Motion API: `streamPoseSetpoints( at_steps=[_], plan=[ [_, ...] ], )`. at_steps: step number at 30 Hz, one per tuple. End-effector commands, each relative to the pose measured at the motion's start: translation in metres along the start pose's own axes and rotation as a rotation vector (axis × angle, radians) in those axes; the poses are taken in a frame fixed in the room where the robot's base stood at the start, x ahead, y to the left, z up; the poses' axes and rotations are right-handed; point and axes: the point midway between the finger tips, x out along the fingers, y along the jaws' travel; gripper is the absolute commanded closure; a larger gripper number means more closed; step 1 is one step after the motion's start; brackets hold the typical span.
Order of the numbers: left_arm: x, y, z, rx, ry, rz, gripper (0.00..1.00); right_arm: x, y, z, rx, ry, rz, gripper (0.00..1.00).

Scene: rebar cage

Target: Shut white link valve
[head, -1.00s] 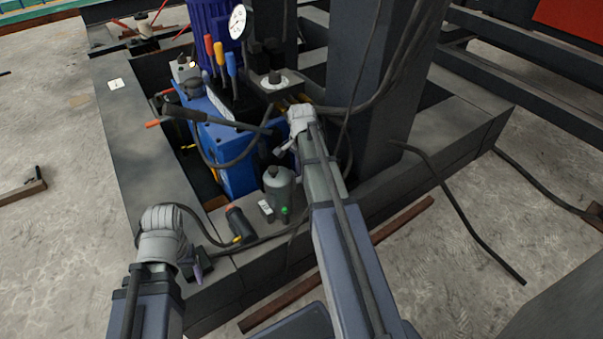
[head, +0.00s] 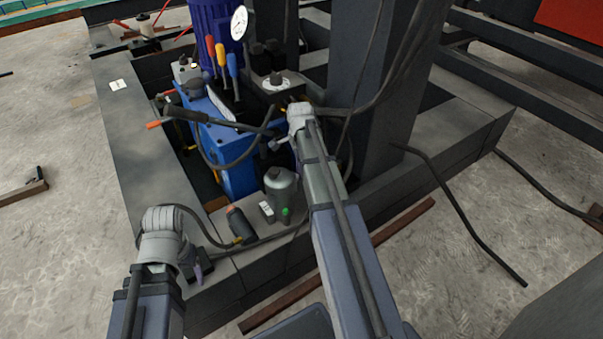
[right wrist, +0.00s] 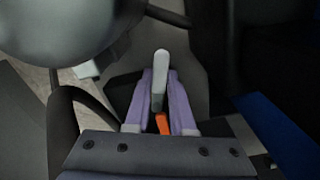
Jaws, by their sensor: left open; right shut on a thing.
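In the right wrist view, a white lever (right wrist: 161,66) stands between the two purple fingers of my right gripper (right wrist: 160,88). The fingers are shut on it, and its upper end sticks out past their tips. An orange piece (right wrist: 162,123) shows lower down between the fingers. The valve body under the lever cannot be made out. In the head view my right arm reaches to the blue hydraulic unit (head: 238,170), and its wrist hides most of the fingers. My left gripper (head: 197,272) is open and empty, low over the dark frame at the left.
Red, yellow and blue handles (head: 221,55) and a gauge (head: 239,22) rise from the unit. An orange-tipped bar (head: 170,120) sticks out left. A dark column (head: 372,90) and cables are close on the right.

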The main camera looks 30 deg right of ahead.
Motion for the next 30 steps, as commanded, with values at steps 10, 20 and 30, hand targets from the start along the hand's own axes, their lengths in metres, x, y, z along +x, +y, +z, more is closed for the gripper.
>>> streamPoseSetpoints(
  at_steps=[10, 20, 30],
  plan=[
    [0.0, 0.0, 0.0, 0.0, 0.0, 0.0, 0.26, 0.0, -0.0086, -0.0008, 0.166, 0.0, 0.0, 1.0],
    [0.0, 0.0, 0.0, 0.0, 0.0, 0.0, 0.26, 0.0, -0.0102, -0.0012, 0.208, 0.0, 0.0, 1.0],
    [0.0, 0.0, 0.0, 0.0, 0.0, 0.0, 0.26, 0.0, -0.0102, -0.0012, 0.207, 0.0, 0.0, 0.71]
  ],
)
